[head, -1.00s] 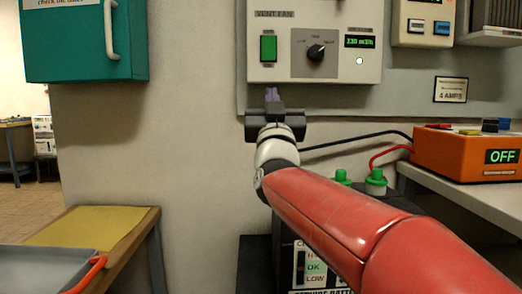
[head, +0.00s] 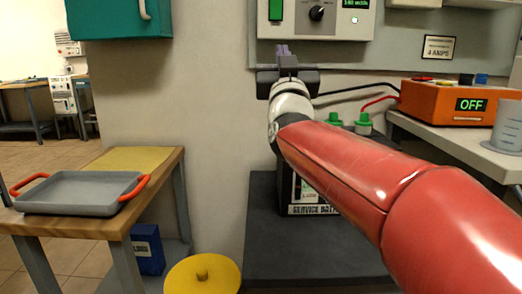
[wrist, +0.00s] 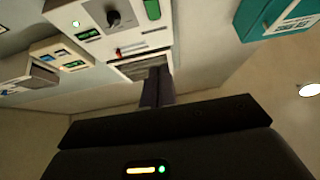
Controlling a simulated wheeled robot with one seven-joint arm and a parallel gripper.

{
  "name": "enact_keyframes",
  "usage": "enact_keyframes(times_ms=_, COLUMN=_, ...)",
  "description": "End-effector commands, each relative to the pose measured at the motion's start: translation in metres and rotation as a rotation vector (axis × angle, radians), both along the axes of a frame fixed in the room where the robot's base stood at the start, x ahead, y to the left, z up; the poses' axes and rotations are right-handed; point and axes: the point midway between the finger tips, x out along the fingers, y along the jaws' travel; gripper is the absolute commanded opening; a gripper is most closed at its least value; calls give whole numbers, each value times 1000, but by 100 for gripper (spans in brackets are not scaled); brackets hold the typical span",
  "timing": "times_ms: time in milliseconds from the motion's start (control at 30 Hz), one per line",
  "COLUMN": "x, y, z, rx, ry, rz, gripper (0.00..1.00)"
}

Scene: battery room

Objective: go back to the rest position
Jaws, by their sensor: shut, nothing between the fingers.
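My gripper (head: 284,50) is at the end of my red and white arm, raised in front of the wall, below the vent fan panel (head: 357,20). Its fingers are shut with nothing between them. In the wrist view, the shut fingers (wrist: 157,86) point toward the underside of the vent fan panel (wrist: 125,25). I cannot tell the exact gap to the panel, but no contact shows.
A wooden table (head: 165,168) with a grey tray (head: 78,193) stands left. The orange charger (head: 450,100) reading OFF sits on a right bench. A battery (head: 305,195) stands on a dark stand (head: 262,235) below my arm. A teal cabinet (head: 110,18) hangs upper left.

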Motion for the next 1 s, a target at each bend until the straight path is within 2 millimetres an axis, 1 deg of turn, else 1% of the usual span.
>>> enact_keyframes(times_ms=167, x=-5, y=-2, z=-16, rx=-30, ry=103, rz=27, gripper=0)
enact_keyframes(times_ms=267, x=-10, y=-4, z=-31, rx=-49, ry=180, rz=46, gripper=0)
enact_keyframes(times_ms=333, x=-15, y=-7, z=-44, rx=-64, ry=247, rz=57, gripper=0)
enact_keyframes(times_ms=467, x=-29, y=-14, z=-76, rx=-90, ry=402, rz=80, gripper=0)
enact_keyframes(times_ms=567, x=-47, y=-24, z=-111, rx=-106, ry=556, rz=91, gripper=0)
enact_keyframes(times_ms=667, x=-79, y=-39, z=-161, rx=-116, ry=767, rz=95, gripper=0)
enact_keyframes(times_ms=700, x=-96, y=-47, z=-183, rx=-114, ry=863, rz=91, gripper=0)
enact_keyframes(times_ms=767, x=-125, y=-59, z=-218, rx=-107, ry=1009, rz=82, gripper=0)
enact_keyframes(times_ms=800, x=-145, y=-67, z=-241, rx=-99, ry=1103, rz=72, gripper=0)
enact_keyframes(times_ms=867, x=-175, y=-77, z=-271, rx=-85, ry=1234, rz=55, gripper=0)
enact_keyframes(times_ms=900, x=-194, y=-83, z=-289, rx=-74, ry=1313, rz=44, gripper=0)
enact_keyframes(times_ms=1000, x=-238, y=-97, z=-326, rx=-44, ry=1481, rz=11, gripper=0)
